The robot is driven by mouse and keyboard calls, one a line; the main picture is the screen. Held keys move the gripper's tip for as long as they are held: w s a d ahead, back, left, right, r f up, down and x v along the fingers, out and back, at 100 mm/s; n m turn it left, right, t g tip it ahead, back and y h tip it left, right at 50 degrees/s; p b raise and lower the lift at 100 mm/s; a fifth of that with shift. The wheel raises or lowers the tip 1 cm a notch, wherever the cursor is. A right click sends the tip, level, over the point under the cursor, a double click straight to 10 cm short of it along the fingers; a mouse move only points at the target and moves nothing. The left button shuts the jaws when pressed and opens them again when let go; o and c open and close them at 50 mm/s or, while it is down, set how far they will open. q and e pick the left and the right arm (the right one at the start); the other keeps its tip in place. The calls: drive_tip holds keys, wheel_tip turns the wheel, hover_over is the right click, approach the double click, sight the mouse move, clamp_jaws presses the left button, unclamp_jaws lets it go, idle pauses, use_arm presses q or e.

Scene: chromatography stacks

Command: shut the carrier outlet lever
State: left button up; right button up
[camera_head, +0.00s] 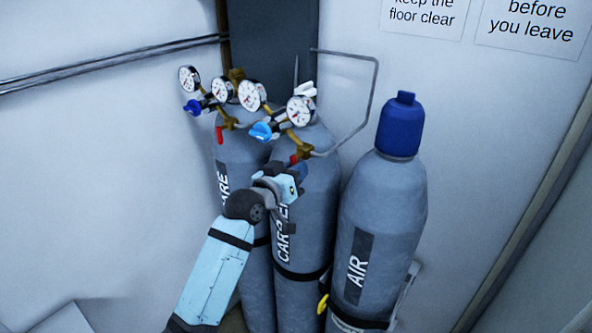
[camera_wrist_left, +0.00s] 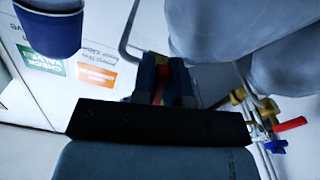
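The carrier cylinder (camera_head: 307,215) stands in the middle, with a gauge (camera_head: 300,111), a blue knob (camera_head: 261,131) and brass fittings on top. Its red outlet lever (camera_head: 293,158) shows just above my left gripper (camera_head: 298,177). In the left wrist view, a strip of red lever (camera_wrist_left: 163,80) shows between the two dark-blue fingers of the left gripper (camera_wrist_left: 166,88). The fingers are close around it; I cannot tell whether they press on it. Most of the lever is hidden by the fingers. My right gripper is not in view.
The left cylinder (camera_head: 240,165) has its own red lever (camera_head: 220,133) and blue knob (camera_head: 193,107). An AIR cylinder (camera_head: 387,210) with a blue cap (camera_head: 400,125) stands at the right. A bent grey pipe (camera_head: 372,95) rises behind. Open wall space lies left.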

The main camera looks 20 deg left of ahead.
use_arm(q)
clamp_jaws()
drive_tip(key=shift+w+a+m, duration=0.1)
drive_tip(key=shift+a+m, duration=0.1)
drive_tip(key=shift+m, duration=0.6)
drive_tip(key=shift+a+m, duration=0.2)
drive_tip(key=shift+m, duration=0.6)
drive_tip(key=o, duration=0.6)
unclamp_jaws()
drive_tip(key=shift+c, duration=0.2)
drive_tip(key=shift+f, duration=0.1)
